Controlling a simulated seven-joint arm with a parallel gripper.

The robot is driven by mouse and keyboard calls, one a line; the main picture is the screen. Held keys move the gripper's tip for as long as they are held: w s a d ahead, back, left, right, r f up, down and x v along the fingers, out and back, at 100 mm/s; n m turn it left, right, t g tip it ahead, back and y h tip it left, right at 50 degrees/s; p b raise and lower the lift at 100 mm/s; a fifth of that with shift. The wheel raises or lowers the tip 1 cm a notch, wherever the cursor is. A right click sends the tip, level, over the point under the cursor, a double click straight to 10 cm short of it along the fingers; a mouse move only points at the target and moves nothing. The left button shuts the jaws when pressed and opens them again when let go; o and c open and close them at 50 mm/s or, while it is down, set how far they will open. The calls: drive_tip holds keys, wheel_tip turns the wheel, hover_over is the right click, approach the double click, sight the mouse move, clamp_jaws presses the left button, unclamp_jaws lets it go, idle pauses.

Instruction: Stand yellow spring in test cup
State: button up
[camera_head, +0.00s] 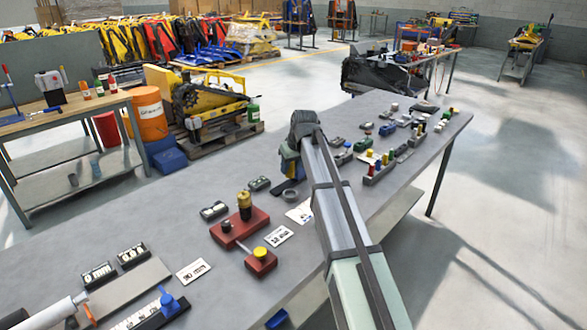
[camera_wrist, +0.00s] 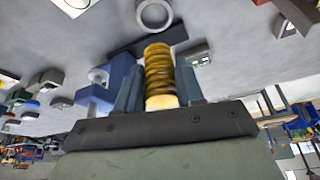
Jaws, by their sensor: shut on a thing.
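The yellow spring (camera_wrist: 160,72) is a ribbed coil held between the two fingers of my gripper (camera_wrist: 159,84) in the wrist view. My gripper is shut on it. In the head view, my gripper (camera_head: 292,160) hangs over the middle of the bench, and my arm hides most of what it holds. A round grey ring-shaped cup (camera_head: 290,198), which looks like the test cup, stands on the bench just below and nearer than my gripper. It also shows at the top of the wrist view (camera_wrist: 155,14), beyond the spring's end and apart from it.
A red block (camera_head: 240,227) with a yellow-and-black post stands left of the cup, and a smaller red block with a yellow knob (camera_head: 261,261) is nearer. White printed cards (camera_head: 278,236) lie around. Several small fixtures (camera_head: 378,172) crowd the bench on the right. Bare bench (camera_head: 140,215) shows at left.

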drive_tip(key=shift+f, duration=0.15)
drive_tip(key=shift+f, duration=1.75)
drive_tip(key=shift+f, duration=2.15)
idle(1.8)
drive_tip(key=o, duration=1.1)
drive_tip(key=shift+o, duration=0.5)
drive_tip(key=o, duration=0.4)
drive_tip(key=shift+r, duration=0.15)
